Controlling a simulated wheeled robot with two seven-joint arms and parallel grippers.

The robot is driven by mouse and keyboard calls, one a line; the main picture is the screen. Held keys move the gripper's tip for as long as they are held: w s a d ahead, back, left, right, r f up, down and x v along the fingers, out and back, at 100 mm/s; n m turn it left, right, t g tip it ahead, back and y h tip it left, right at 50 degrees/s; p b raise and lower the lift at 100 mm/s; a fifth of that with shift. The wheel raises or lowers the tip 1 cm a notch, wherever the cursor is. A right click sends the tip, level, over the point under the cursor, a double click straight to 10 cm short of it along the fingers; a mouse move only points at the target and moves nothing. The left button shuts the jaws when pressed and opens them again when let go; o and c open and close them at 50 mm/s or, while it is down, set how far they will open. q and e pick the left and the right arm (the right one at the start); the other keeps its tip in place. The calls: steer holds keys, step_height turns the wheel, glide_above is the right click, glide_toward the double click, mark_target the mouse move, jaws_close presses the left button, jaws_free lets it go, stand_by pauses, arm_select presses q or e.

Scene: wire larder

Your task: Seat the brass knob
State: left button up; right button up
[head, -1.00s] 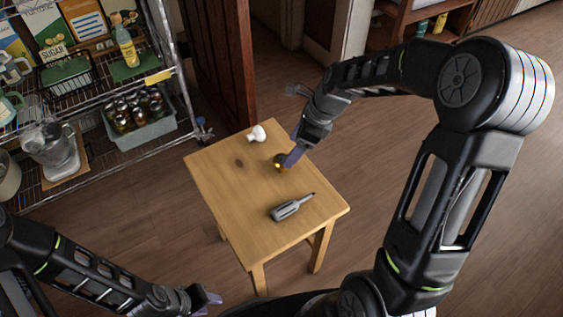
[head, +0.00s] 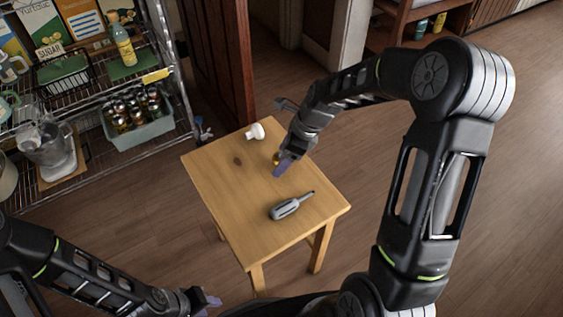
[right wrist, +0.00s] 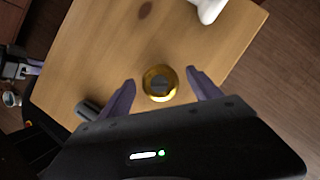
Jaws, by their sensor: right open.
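The brass knob (head: 276,157) is on the small wooden table, mostly hidden by my right gripper in the head view. In the right wrist view the brass knob (right wrist: 160,84) shows as a round gold ring with a dark centre. My right gripper (head: 283,167) is open, its purple fingers on either side of the knob with visible gaps; the fingers also show in the right wrist view (right wrist: 160,80). My left gripper (head: 210,300) is low at the bottom of the head view, away from the table; its jaw opening is unclear.
The wooden table (head: 225,190) also holds a white knob-like piece (head: 255,132) at the back and a grey-handled tool (head: 288,208) at the front. A dark knot marks the tabletop's left part. A wire rack (head: 95,165) with a bin of jars (head: 143,132) stands left.

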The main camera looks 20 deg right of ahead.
steer(key=shift+w+a+f, duration=0.15)
steer(key=shift+f, duration=0.3)
steer(key=shift+c, duration=0.4)
jaws_close()
stand_by(0.5)
